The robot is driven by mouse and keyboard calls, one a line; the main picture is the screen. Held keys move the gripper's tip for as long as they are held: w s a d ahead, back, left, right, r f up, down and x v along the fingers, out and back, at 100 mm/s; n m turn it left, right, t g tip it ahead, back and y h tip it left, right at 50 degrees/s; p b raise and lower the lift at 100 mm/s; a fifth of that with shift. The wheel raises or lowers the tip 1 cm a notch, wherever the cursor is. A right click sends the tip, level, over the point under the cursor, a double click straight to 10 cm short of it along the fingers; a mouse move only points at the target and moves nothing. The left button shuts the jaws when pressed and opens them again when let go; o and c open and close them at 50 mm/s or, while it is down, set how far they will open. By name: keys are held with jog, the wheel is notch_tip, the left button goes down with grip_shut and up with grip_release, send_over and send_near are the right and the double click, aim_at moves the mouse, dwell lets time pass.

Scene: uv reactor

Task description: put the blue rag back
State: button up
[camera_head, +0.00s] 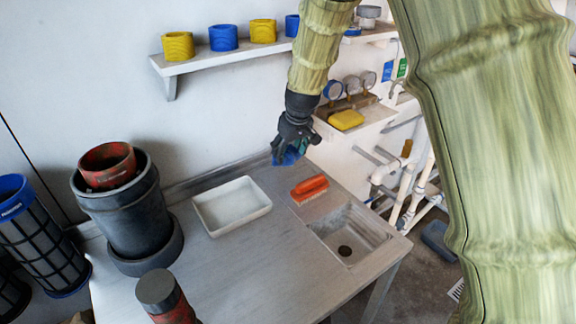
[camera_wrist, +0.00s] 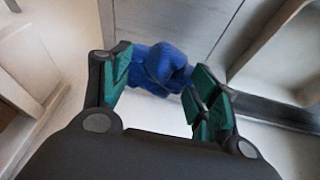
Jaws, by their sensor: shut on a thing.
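The blue rag (camera_wrist: 160,68) is bunched between the green-padded fingers of my gripper (camera_wrist: 155,92) in the wrist view. In the head view my gripper (camera_head: 290,150) is above the back edge of the workbench, and a bit of the blue rag (camera_head: 287,157) shows at the fingertips. The gripper is shut on the rag. Most of the rag is hidden by the fingers in the head view. I cannot tell from the frames whether the rag touches the bench.
The grey workbench (camera_head: 225,268) holds a white tray (camera_head: 232,230), an orange brush (camera_head: 309,189), a sink (camera_head: 350,248) and a dark bucket (camera_head: 125,225). A wall shelf (camera_head: 225,56) carries yellow and blue rings. A yellow sponge (camera_head: 346,120) lies on a small ledge at the right.

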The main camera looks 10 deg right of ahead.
aim_at(290, 157)
notch_tip(290, 157, down, 2)
jog(key=shift+w+f, duration=0.1)
jog(key=shift+f, duration=0.15)
jog(key=shift+s+f, duration=0.2)
jog(key=shift+f, duration=0.25)
notch_tip(290, 157, down, 2)
jog(key=shift+w+f, duration=0.1)
jog(key=shift+f, duration=0.3)
jog(key=shift+c, duration=0.7)
jog(key=o, duration=1.4)
jog(key=shift+f, duration=0.1)
jog(key=shift+r, duration=0.25)
